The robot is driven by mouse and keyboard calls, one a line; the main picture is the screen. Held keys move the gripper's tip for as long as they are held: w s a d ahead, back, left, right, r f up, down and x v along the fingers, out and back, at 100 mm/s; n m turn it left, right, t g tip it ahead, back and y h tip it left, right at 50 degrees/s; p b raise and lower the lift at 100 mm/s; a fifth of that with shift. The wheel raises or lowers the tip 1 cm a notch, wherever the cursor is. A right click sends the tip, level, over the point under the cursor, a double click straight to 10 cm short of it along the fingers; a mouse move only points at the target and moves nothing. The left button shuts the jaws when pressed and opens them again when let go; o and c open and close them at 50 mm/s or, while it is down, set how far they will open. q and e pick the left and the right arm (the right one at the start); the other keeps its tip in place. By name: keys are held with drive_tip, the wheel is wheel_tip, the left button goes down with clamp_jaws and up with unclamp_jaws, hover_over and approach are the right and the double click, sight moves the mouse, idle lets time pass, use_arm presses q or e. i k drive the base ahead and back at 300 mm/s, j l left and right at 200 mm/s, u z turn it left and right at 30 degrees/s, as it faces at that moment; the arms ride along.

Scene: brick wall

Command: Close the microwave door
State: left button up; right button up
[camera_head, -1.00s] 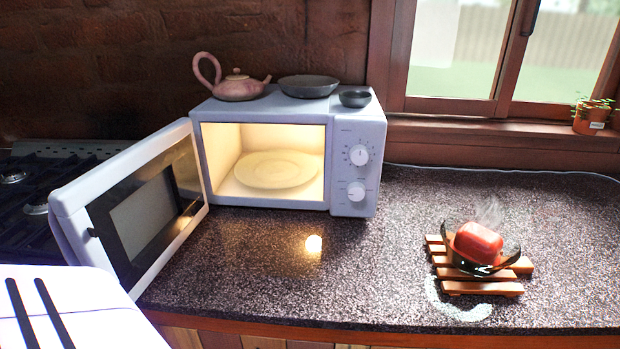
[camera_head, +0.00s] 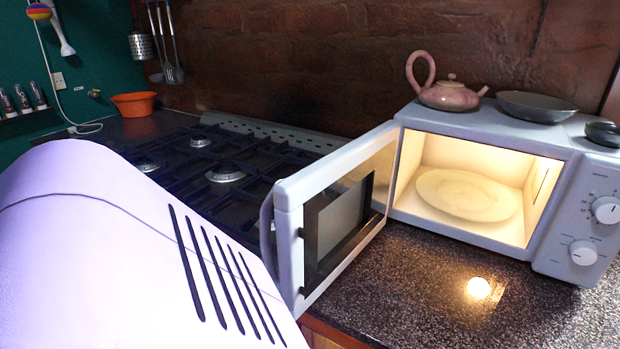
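The white microwave (camera_head: 555,160) stands on the dark speckled counter at the right, lit inside, with an empty-looking round turntable plate (camera_head: 468,194). Its door (camera_head: 333,215) is open, hinged on the cavity's left side and swung out toward the front left. The door's dark window faces right, and its handle (camera_head: 268,235) shows on the outer left side. A large white part of my own arm or body covers the lower left, close to the door's outer side; I cannot tell whether they touch. Neither gripper is in view.
A pink teapot (camera_head: 449,95), a dark shallow bowl (camera_head: 536,106) and a small dark bowl (camera_head: 603,133) sit on the microwave. A gas stove (camera_head: 225,172) lies left of the door. An orange bowl (camera_head: 134,104) stands at the back left. The counter (camera_head: 420,290) before the microwave is clear.

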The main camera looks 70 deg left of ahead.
sight(324, 214)
drive_tip(key=k+j, duration=0.1)
drive_tip(key=j, duration=0.4)
drive_tip(key=k+j, duration=0.1)
drive_tip(key=j, duration=0.4)
drive_tip(key=k+j+u, duration=0.1)
drive_tip(key=j, duration=0.45)
drive_tip(key=k+j, duration=0.1)
drive_tip(key=j, duration=0.4)
